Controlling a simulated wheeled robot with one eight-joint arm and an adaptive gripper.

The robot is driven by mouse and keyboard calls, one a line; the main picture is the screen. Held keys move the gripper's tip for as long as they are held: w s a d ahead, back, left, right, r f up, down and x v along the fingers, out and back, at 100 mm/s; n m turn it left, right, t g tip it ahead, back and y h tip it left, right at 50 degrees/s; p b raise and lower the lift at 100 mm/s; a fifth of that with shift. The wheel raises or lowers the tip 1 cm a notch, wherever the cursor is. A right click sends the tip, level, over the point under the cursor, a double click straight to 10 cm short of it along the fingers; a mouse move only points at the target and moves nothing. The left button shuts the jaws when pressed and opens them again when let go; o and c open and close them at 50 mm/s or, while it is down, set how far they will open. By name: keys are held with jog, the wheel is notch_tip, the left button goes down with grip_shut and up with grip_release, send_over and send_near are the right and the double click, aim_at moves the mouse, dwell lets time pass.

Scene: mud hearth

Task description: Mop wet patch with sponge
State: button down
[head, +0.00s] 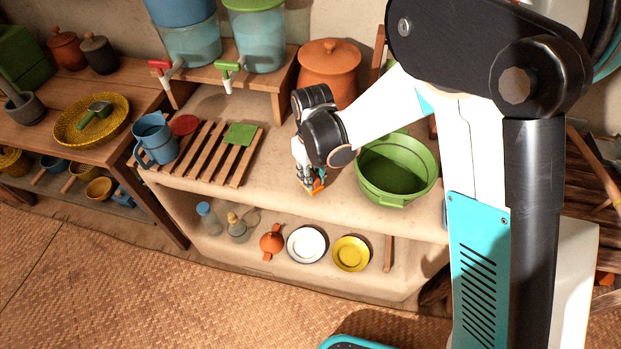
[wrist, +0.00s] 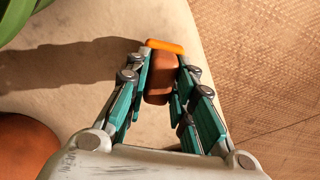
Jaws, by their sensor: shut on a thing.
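My gripper (head: 311,178) is over the pale counter (head: 275,187), near its front edge. In the wrist view my gripper (wrist: 161,78) is shut on a sponge (wrist: 158,84), a brown-orange block with a brighter orange strip (wrist: 165,46) at its far end. In the head view only a little orange of the sponge (head: 316,188) shows below the fingers, at or just above the counter; I cannot tell whether it touches. I cannot make out a wet patch; the dark area on the counter in the wrist view looks like shadow.
A green basin (head: 394,188) stands just right of my gripper. A wooden slatted rack (head: 215,160) with a blue mug (head: 154,138) is to the left. A terracotta pot (head: 329,75) stands behind. A lower shelf holds plates and bottles. Bare counter lies between rack and basin.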

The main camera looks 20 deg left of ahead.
aim_at(312, 175)
jog(key=shift+r+p, duration=1.45)
jog(key=shift+r, duration=1.35)
jog(key=shift+s, duration=0.1)
